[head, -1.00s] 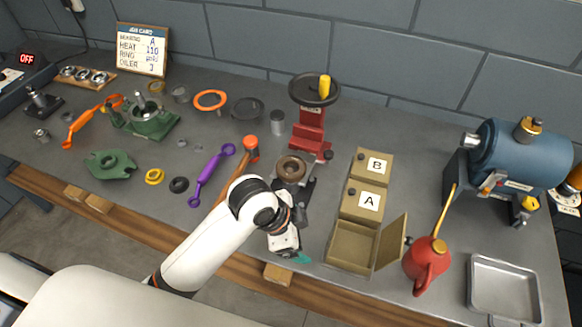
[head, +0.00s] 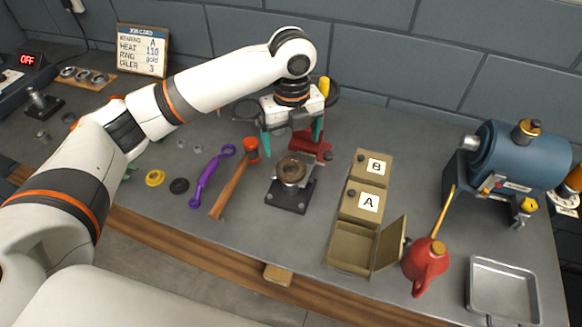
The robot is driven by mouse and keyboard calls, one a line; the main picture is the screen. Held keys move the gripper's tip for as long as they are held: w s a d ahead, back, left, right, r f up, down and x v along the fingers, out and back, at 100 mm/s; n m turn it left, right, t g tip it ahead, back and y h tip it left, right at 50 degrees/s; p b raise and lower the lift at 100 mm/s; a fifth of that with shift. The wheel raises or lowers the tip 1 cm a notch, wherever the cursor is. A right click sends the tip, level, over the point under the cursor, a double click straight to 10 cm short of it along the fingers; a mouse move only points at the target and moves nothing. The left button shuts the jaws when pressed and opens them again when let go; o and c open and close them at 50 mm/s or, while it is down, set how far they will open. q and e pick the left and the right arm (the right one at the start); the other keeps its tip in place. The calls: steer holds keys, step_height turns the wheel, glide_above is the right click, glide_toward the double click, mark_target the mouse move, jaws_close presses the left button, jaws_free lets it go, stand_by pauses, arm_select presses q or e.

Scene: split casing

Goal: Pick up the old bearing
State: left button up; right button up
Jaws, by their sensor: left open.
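A brown, ring-shaped bearing (head: 292,170), which looks like the old bearing, sits on a small black stand (head: 288,197) in the middle of the bench. My left gripper (head: 292,139) comes over from the left, pointing down, with its two teal-tipped fingers spread wide. It appears just behind the bearing in the picture and is empty. I cannot tell how high it is above the bench. It partly hides the red press behind it. My right gripper is not in view.
The red press (head: 311,145) stands behind the bearing. An orange-headed hammer (head: 232,187) and a purple wrench (head: 210,178) lie to the left. Tan boxes marked A and B (head: 352,215) stand to the right, one with an open lid. A red oil can (head: 425,268) stands further right.

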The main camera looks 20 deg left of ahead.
arm_select(q)
glide_above(291, 173)
steer(key=f, duration=0.4)
steer(key=shift+s+d+f+p, duration=0.15)
steer(key=shift+s+p, duration=0.2)
steer(key=shift+p, duration=0.05)
steer(key=f+p, duration=0.1)
steer(key=f, duration=0.3)
steer(key=shift+w+f+p, duration=0.1)
steer(key=shift+w+p, duration=0.1)
steer(key=shift+p, duration=0.2)
steer(key=shift+f, duration=0.5)
steer(key=c, duration=1.2)
steer(key=shift+c, duration=0.4)
steer(key=shift+w+r, duration=0.1)
